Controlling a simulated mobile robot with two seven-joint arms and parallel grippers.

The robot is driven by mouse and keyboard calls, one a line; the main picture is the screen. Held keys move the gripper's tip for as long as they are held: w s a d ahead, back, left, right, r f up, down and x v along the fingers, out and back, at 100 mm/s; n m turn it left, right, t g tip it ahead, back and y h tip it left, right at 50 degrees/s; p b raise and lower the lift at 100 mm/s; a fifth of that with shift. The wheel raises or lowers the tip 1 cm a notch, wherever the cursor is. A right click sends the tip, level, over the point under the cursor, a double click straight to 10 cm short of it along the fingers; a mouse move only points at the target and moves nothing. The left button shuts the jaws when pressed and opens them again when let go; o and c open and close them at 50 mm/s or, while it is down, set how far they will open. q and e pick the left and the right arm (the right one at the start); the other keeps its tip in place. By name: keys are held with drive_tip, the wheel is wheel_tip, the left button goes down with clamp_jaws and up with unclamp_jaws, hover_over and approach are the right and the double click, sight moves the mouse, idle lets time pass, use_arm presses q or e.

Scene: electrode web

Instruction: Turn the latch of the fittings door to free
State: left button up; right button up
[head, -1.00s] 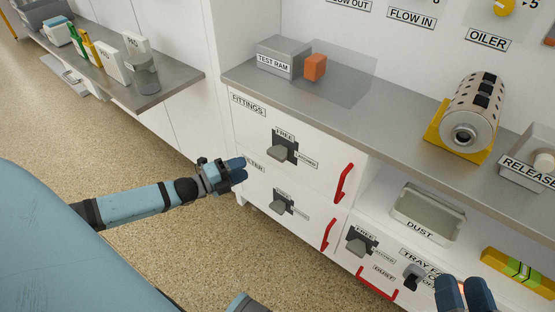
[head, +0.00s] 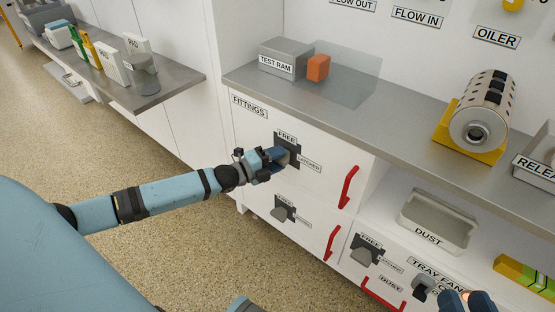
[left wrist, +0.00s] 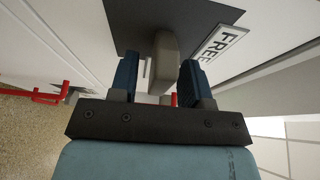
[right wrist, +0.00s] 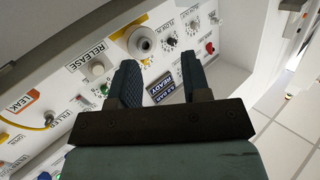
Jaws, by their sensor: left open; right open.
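The fittings door (head: 320,183) is a white front with the FITTINGS label at its upper left and a red handle (head: 348,187) at its right. Its grey latch lever sits on a dark plate (head: 293,143) marked FREE above and another label at the right. My left gripper (head: 279,157) is at this latch and hides most of the lever in the head view. In the left wrist view the lever (left wrist: 164,65) stands between the two open fingers, with small gaps visible on both sides. My right gripper (right wrist: 157,82) is open and empty; its fingertips show at the bottom right of the head view (head: 467,300).
Below is a second door with its own latch (head: 283,212) and red handle (head: 332,241). A dust door latch (head: 367,252) and tray fan knob (head: 424,287) are further right. The grey worktop (head: 400,122) overhangs above, holding the test ram box (head: 285,58).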

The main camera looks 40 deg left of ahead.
use_arm(q)
drive_tip(key=shift+c, duration=0.4)
clamp_jaws()
